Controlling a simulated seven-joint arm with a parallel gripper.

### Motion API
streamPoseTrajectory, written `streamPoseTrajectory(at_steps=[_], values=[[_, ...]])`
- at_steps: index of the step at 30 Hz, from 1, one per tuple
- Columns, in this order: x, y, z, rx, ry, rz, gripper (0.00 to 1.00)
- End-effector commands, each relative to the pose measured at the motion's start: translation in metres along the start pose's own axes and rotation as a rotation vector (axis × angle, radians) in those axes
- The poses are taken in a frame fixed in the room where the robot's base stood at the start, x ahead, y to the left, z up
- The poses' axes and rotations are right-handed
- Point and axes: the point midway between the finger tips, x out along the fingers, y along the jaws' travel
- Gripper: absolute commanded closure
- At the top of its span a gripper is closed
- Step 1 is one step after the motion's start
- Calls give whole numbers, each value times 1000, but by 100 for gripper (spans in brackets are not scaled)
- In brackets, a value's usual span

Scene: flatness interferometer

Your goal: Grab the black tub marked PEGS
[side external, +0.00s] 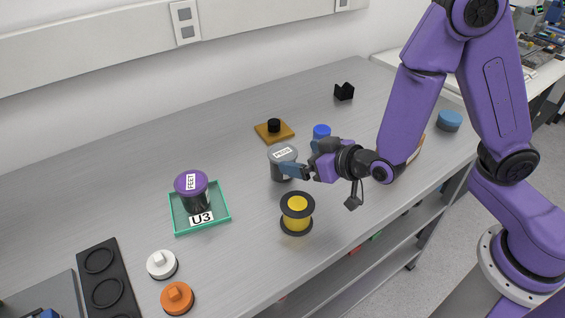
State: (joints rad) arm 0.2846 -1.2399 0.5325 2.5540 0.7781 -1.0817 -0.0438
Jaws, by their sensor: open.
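A tub with a grey lid and a small white label (283,154) stands on the bench in the middle; the label is too small to read with certainty, and the body looks grey. Another tub (193,194), black with a purple lid marked FEET, stands in a green tray marked U3 (222,214). No other labelled tub shows.
A yellow spool with black flanges (297,214) stands just in front of my gripper. A blue-topped item (321,131) is close behind it. An amber plate with a black knob (274,131) lies behind the tub. White (162,264) and orange (177,297) lids lie front left.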

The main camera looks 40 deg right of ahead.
Motion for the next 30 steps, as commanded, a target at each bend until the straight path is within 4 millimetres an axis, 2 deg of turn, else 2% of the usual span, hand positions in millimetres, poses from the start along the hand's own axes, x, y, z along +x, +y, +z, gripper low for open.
streamPoseTrajectory(at_steps=[12,18,25,30], values=[[21,0,0,0,-2,1,1],[40,0,0,1,-1,1,1],[50,0,0,2,0,0,1],[71,2,-2,3,0,2,1]])
